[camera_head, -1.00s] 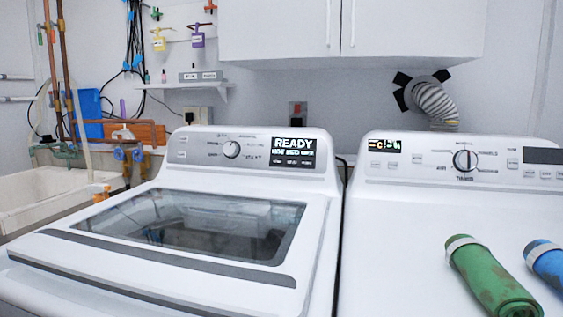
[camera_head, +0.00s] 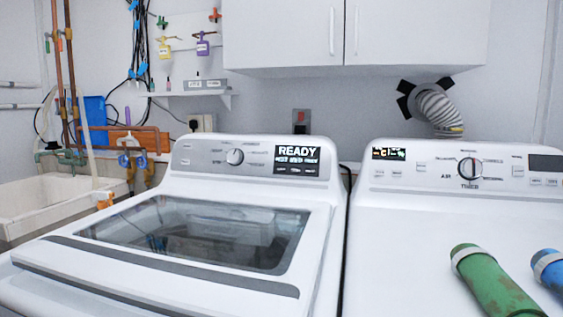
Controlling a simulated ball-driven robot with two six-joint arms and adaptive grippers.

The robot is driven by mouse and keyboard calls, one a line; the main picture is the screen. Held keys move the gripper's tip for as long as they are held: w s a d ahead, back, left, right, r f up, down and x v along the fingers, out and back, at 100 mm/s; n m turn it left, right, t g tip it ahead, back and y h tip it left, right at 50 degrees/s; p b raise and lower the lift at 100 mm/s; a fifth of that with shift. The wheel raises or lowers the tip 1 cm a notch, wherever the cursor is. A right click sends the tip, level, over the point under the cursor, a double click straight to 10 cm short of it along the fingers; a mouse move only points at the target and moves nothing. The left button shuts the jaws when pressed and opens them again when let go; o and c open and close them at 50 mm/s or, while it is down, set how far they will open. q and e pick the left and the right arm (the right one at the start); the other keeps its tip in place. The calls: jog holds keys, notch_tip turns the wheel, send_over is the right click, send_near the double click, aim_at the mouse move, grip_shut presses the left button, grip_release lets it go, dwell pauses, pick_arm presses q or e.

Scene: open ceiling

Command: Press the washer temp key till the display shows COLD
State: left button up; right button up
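The white top-load washer (camera_head: 190,283) stands at the left with its glass lid (camera_head: 200,232) shut. Its grey control panel (camera_head: 204,158) has a round knob (camera_head: 235,157) and a black display (camera_head: 297,157) at the right. The display reads READY in large white letters. A smaller line under it seems to start with HOT, but it is blurred. Small keys sit in the lower part of the display area; their labels are too small to read. Neither of my grippers is in view.
A white dryer (camera_head: 400,230) stands right of the washer across a narrow gap. A sink (camera_head: 50,203) with pipes is at the left. White cabinets (camera_head: 400,35) hang above.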

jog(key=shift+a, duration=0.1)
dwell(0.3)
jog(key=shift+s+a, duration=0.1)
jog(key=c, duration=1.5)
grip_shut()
